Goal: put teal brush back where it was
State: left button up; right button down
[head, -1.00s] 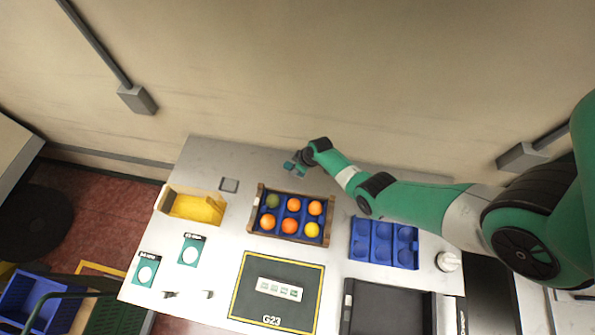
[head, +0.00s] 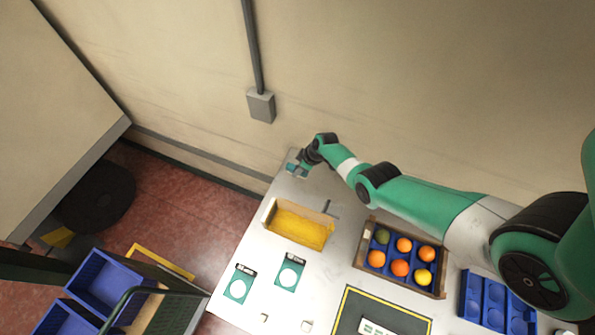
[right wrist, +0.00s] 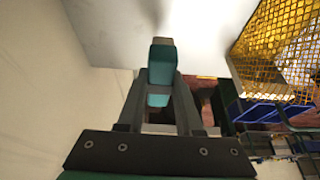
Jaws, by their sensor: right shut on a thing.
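My right gripper (head: 297,168) is shut on the teal brush (head: 292,168) at the back left corner of the table, beyond the yellow-lined tray. In the right wrist view the teal brush (right wrist: 161,62) sits between the two fingertips, with a pale surface behind it. I cannot tell how high it is held, and its bristles are not clear. A small grey piece (head: 331,206) lies at the tray's back right edge. My left gripper is not in view.
The yellow-lined tray (head: 270,211) stands in front of my right gripper. The wooden crate of oranges (head: 399,284) and a blue tray (head: 495,302) stand farther right. Two green cards (head: 289,271) lie near the left edge. The wall (head: 400,90) is close behind.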

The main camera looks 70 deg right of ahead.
jog(key=shift+s+f, duration=0.25)
notch_tip(320, 180, down, 5)
jog(key=b, duration=0.5)
jog(key=shift+f+b, duration=0.2)
jog(key=shift+b, duration=0.2)
jog(key=shift+f+b, duration=0.6)
dwell(0.5)
jog(key=shift+c, duration=0.5)
grip_release()
jog(key=shift+r, duration=0.1)
notch_tip(320, 180, up, 8)
jog(key=p, duration=0.8)
